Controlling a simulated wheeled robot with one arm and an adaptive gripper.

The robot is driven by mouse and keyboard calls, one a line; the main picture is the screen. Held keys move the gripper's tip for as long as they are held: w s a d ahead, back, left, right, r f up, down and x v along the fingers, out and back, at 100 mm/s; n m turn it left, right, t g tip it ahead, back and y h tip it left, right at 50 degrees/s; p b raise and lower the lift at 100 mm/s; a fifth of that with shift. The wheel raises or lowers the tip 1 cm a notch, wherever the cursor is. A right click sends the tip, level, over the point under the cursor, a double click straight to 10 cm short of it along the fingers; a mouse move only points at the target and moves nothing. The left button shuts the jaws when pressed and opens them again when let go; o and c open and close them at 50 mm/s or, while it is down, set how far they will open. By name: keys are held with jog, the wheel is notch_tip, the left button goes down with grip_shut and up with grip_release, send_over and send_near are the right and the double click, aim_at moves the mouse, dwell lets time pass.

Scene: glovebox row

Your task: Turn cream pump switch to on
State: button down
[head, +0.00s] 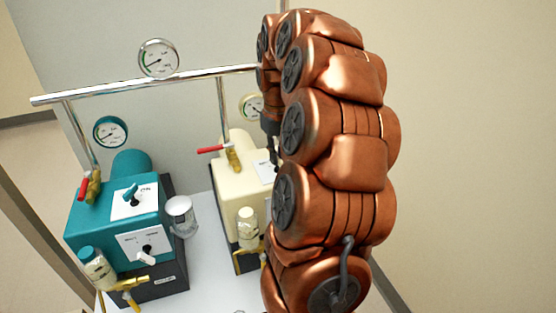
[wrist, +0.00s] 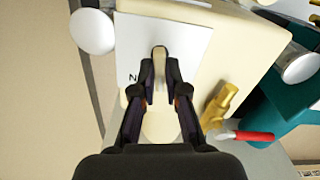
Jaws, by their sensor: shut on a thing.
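The cream pump (head: 243,185) stands right of the teal pump in the head view, its right part hidden behind my arm. Its top bears a white switch plate (head: 263,170), partly hidden. The wrist view looks down on the cream pump (wrist: 235,45) and the plate (wrist: 140,45), where a letter N shows left of my fingers. In the head view, my gripper (head: 270,127) is mostly hidden by my arm.
The teal pump (head: 85,215) stands left, with its own switches. A chrome pipe (head: 120,89) with gauges runs above both pumps. A red-handled valve (head: 211,149) rises beside the cream pump's plate. A glass jar (head: 181,216) sits between the pumps. Floor at right is clear.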

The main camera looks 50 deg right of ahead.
jog(key=shift+m+b, duration=0.7)
jog(key=shift+m, duration=0.4)
jog(key=c, duration=1.2)
grip_release()
jog(key=shift+r, duration=0.15)
notch_tip(320, 180, up, 12)
